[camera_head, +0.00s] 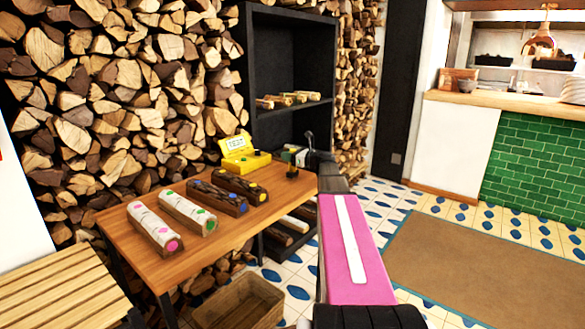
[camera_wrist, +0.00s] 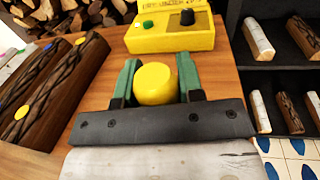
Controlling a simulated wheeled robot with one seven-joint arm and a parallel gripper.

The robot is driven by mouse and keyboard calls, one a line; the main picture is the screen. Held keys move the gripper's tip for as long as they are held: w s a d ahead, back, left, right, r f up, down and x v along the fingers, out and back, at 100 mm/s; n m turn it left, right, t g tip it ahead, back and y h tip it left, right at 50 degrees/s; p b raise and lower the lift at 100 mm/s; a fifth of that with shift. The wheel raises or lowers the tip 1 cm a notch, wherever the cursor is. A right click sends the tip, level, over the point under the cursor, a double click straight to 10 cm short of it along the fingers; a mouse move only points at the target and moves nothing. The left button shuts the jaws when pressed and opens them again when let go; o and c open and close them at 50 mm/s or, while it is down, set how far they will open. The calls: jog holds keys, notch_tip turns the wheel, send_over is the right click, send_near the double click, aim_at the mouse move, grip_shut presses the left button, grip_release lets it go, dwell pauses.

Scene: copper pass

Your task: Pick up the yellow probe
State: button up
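The yellow probe (camera_wrist: 156,83) shows in the wrist view as a rounded yellow top between the two green fingers of my gripper (camera_wrist: 157,80). The fingers stand close on both sides of it; I cannot tell whether they press on it. Its lower part is hidden behind the dark gripper bar. In the head view my gripper (camera_head: 298,156) is over the right end of the wooden table (camera_head: 150,268).
A yellow meter (camera_head: 245,161) with a raised display stands just behind the gripper; it also shows in the wrist view (camera_wrist: 165,32). Several logs with coloured dots, such as the yellow-dotted one (camera_head: 246,186), lie to the left. A black shelf (camera_head: 290,60) is behind; a wooden crate (camera_head: 238,303) is in front.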

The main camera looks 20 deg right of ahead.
dwell(0.3)
jog(key=s+a+r, duration=0.6)
jog(key=s+r, duration=0.4)
jog(key=r, duration=0.1)
jog(key=s+a+r+n+g+y, duration=0.1)
jog(key=s+a+n+g+y, duration=0.3)
jog(key=a, duration=1)
jog(key=w+a+r+n+g+y, duration=0.15)
jog(key=a+n+g, duration=0.5)
jog(key=a, duration=0.75)
notch_tip(320, 180, down, 6)
jog(key=m+g, duration=0.1)
jog(key=g, duration=0.1)
jog(key=shift+s+f, duration=0.2)
jog(key=shift+s, duration=0.15)
jog(key=shift+f+m+y, duration=0.25)
jog(key=shift+f, duration=0.35)
jog(key=shift+r, duration=0.15)
